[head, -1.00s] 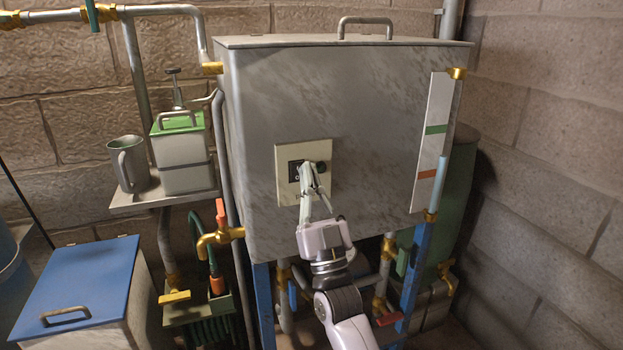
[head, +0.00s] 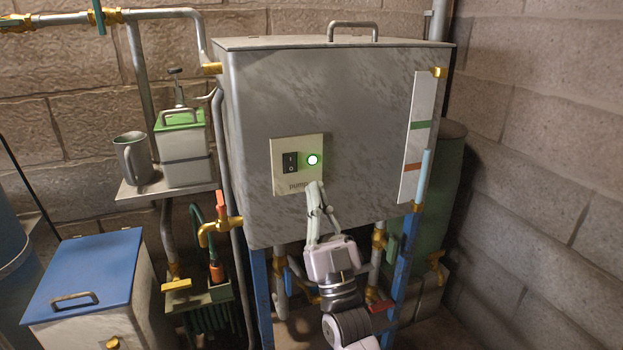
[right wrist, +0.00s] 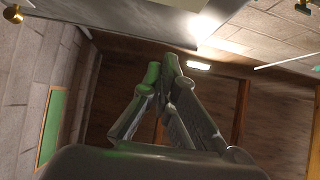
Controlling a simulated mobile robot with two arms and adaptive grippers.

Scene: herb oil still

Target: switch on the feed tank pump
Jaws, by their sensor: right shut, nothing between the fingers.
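The feed tank (head: 345,120) is a big grey metal box on blue legs in the middle of the head view. On its front is a cream pump panel (head: 280,180) with a black rocker switch (head: 290,163) marked I and O. Beside the switch a round green lamp (head: 312,160) is lit. My right gripper (head: 316,190) is shut and empty, its fingertips just below the lamp at the panel's lower right edge. In the right wrist view its fingers (right wrist: 163,72) are together with a green glow on them. My left gripper is not in view.
A level gauge (head: 415,140) with green and red marks runs down the tank's right side. At left are a small shelf (head: 135,189) with a mug (head: 132,160) and a green-topped can (head: 182,145), a brass tap (head: 218,228), and a blue-lidded box (head: 85,270).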

